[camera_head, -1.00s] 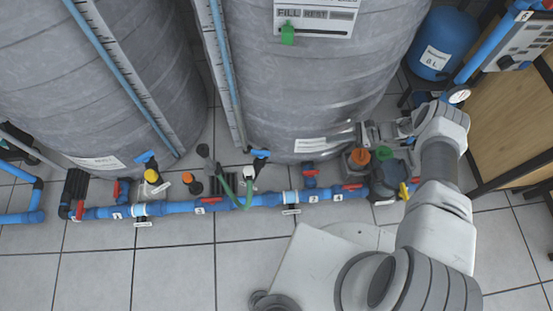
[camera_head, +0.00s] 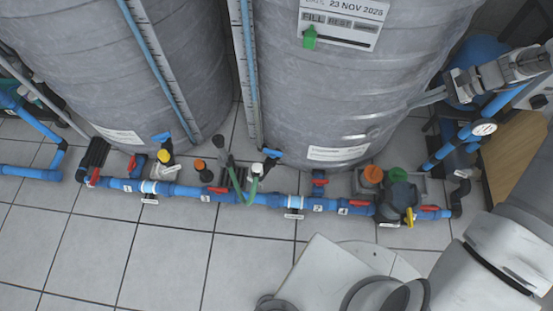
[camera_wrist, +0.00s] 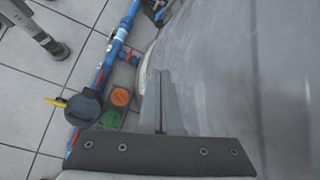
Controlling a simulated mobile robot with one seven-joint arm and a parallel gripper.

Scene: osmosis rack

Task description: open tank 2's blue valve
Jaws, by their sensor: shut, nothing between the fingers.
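Two big grey tanks stand side by side, the left tank (camera_head: 120,60) and the right tank (camera_head: 340,90); I cannot read which is tank 2. A blue valve handle (camera_head: 161,136) sits at the foot of the left tank, above a yellow knob. Another blue valve handle (camera_head: 272,153) sits at the lower left of the right tank, beside a green hose. My gripper (camera_head: 424,98) is at the right side of the right tank, well away from both blue handles. In the wrist view its fingers (camera_wrist: 161,98) are closed together and empty, over the tank's side.
A blue pipe (camera_head: 180,190) with several red-handled valves runs along the floor before the tanks. A pump (camera_head: 400,197) with a yellow handle stands at right, near orange (camera_head: 373,175) and green (camera_head: 398,175) caps. A blue vessel (camera_head: 480,55) is behind my arm.

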